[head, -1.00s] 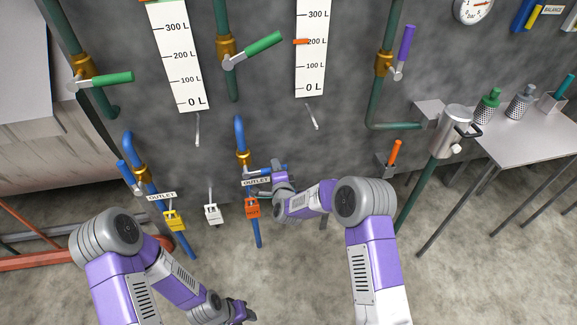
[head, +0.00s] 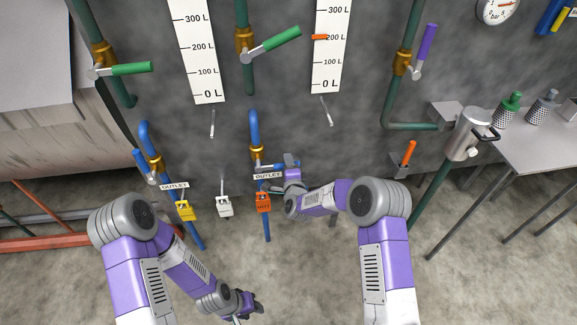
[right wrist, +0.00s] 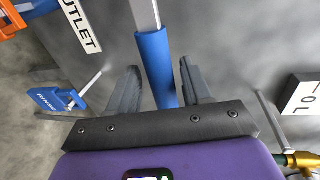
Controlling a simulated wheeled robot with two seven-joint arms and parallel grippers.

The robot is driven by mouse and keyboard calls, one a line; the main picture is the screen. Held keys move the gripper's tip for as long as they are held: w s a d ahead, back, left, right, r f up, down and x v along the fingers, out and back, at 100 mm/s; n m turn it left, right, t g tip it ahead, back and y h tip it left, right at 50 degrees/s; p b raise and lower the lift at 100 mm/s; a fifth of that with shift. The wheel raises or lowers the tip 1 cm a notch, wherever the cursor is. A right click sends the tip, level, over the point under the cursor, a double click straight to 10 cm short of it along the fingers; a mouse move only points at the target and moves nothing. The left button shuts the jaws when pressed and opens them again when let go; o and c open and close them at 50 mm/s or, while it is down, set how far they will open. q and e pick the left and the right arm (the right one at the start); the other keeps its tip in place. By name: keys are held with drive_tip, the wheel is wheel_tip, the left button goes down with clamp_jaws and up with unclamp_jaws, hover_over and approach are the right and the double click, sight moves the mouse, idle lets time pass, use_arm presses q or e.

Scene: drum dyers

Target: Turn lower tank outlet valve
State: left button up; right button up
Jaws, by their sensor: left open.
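The lower outlet valve is a brass body (head: 256,152) on a short blue pipe (head: 253,125), above a white OUTLET label (head: 268,176). Its blue lever (head: 270,166) points right, roughly level. My right gripper (head: 290,165) is at the lever's free end. In the right wrist view, my right gripper (right wrist: 160,90) is open, with the blue lever grip (right wrist: 155,62) between its two fingers; a gap shows on both sides. My left gripper (head: 254,304) is open, low over the floor, away from the valves.
A second outlet valve (head: 152,162) with a blue lever stands to the left. Yellow (head: 186,210), white (head: 224,206) and orange (head: 263,202) tags hang below. Green-handled valves (head: 275,44) sit higher on the wall. A table (head: 510,145) stands right.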

drive_tip(key=p+v, duration=0.2)
drive_tip(key=v, duration=0.5)
drive_tip(key=shift+s, duration=0.35)
